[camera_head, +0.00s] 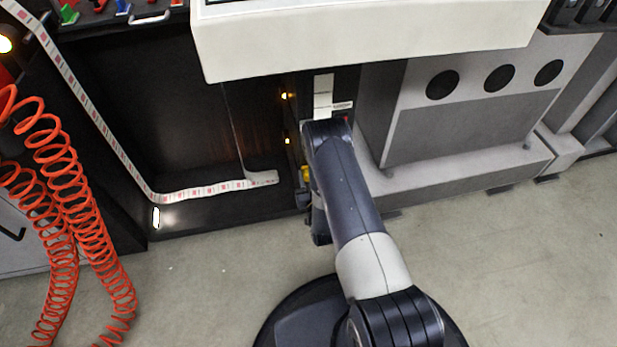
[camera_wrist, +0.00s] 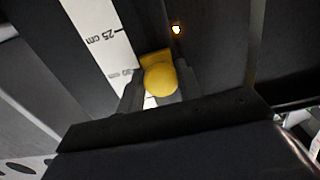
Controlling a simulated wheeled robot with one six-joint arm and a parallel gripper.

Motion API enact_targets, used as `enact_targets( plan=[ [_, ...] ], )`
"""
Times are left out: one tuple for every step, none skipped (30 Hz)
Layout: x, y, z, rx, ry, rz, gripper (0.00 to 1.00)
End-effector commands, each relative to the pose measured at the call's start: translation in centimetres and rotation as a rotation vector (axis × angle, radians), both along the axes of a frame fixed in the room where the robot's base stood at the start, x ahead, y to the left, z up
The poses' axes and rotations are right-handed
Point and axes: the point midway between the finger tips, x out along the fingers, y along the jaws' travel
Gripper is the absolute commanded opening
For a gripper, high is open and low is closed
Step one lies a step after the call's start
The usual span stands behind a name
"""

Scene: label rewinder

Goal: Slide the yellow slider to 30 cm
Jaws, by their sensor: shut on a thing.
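The yellow slider (camera_wrist: 160,78) has a round knob and sits against a white scale strip (camera_wrist: 98,30) in the wrist view. My gripper (camera_wrist: 159,88) is shut on the knob, with one dark finger on each side. The strip shows a "25 cm" mark up from the slider. Another printed mark lies right beside the slider, but it is too blurred to read surely. In the head view a bit of yellow (camera_head: 305,173) shows beside my arm, and the upper part of the scale (camera_head: 323,95) is visible. My arm hides most of the rest.
A white machine housing (camera_head: 370,38) overhangs the scale. A printed label web (camera_head: 215,188) runs through the dark bay at left. Orange coiled hoses (camera_head: 75,200) hang at far left. A grey cabinet (camera_head: 465,125) stands at right. The floor (camera_head: 510,250) at right is clear.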

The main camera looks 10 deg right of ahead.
Motion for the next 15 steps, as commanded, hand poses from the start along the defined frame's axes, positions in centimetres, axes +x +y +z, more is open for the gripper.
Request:
enact_targets(
  plan=[
    [-0.03,0.58,-0.02,-0.001,-0.001,0.017,0.35],
    [-0.03,0.60,-0.02,-0.001,0.000,0.018,0.38],
    [-0.02,0.57,-0.03,-0.001,0.000,0.017,0.41],
    [-0.02,0.55,-0.03,-0.001,0.000,0.017,0.44],
    [-0.02,0.53,-0.03,-0.001,0.000,0.016,0.46],
    [-0.02,0.49,-0.04,-0.001,0.000,0.015,0.49],
    [-0.01,0.46,-0.04,-0.001,0.000,0.014,0.49],
    [-0.01,0.42,-0.04,-0.001,0.000,0.013,0.49],
    [-0.01,0.38,-0.04,-0.001,0.000,0.012,0.49],
    [-0.01,0.36,-0.04,-0.001,0.000,0.011,0.49],
    [-0.01,0.33,-0.04,0.000,0.000,0.011,0.49],
    [-0.02,0.30,-0.04,0.000,0.000,0.010,0.49],
    [-0.06,0.29,-0.04,0.000,0.001,0.009,0.49],
    [-0.16,0.27,-0.04,0.000,0.001,0.009,0.49],
    [-0.39,0.26,-0.04,0.000,0.002,0.009,0.49]
  ],
)
